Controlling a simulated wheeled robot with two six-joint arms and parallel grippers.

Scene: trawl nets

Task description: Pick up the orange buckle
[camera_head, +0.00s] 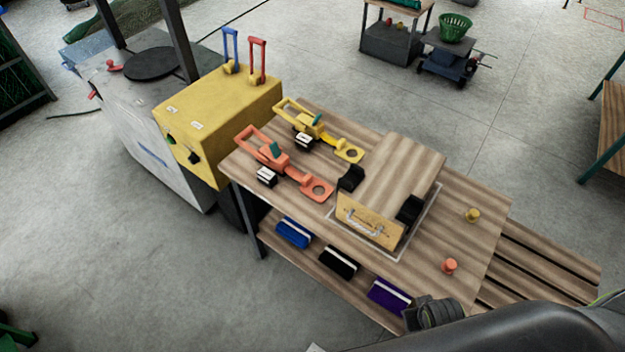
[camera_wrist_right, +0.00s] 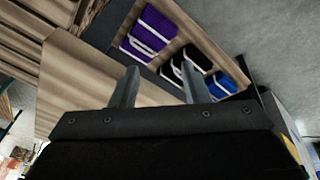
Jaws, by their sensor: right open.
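An orange buckle-like tool with a long loop handle and a ringed end (camera_head: 318,188) lies on the left part of the wooden table (camera_head: 335,127). A yellow tool of the same shape (camera_head: 348,150) lies just behind it. A small orange knob-like piece (camera_head: 449,266) stands near the table's front right. My right gripper (camera_wrist_right: 158,88) is open and empty in the right wrist view, beside the table's lower shelf and away from the orange tool. In the head view my right arm (camera_head: 500,328) crosses the bottom right; its fingertips cannot be made out. My left gripper is not in view.
A wooden box with a rope handle (camera_head: 405,165) stands mid-table. Blue (camera_head: 293,232), black (camera_head: 338,262) and purple (camera_head: 389,296) packs sit on the lower shelf. A yellow machine (camera_head: 225,105) stands at the table's left end. A small yellow knob (camera_head: 472,215) is at the right.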

